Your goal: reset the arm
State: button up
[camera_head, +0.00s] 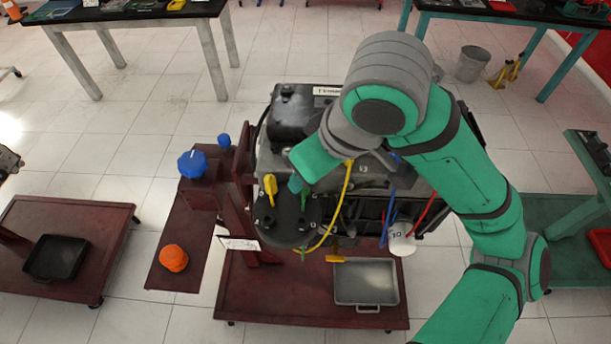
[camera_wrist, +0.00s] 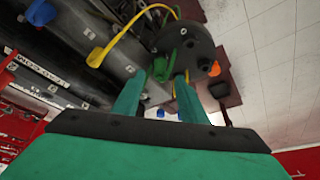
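My green arm reaches in from the lower right in the head view and bends over the engine trainer (camera_head: 290,155). My gripper (camera_head: 297,186) points down over the engine's round dark front cover (camera_head: 285,222). In the wrist view my gripper (camera_wrist: 158,78) has its two teal fingers apart, with the dark cover (camera_wrist: 190,48) beyond them. A green part (camera_wrist: 160,68) shows near the gap between the fingertips. It does not look gripped, but I cannot tell whether a finger touches it. The arm hides part of the engine's right side.
A yellow handle (camera_head: 270,186) and yellow tube (camera_head: 333,222) are close to my gripper. A blue cap (camera_head: 192,164), orange cap (camera_head: 173,258), white cup (camera_head: 401,243) and grey tray (camera_head: 366,293) surround the engine. Open tiled floor (camera_head: 150,110) lies at the back left.

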jog(key=v, duration=0.6)
jog(key=shift+r, duration=0.3)
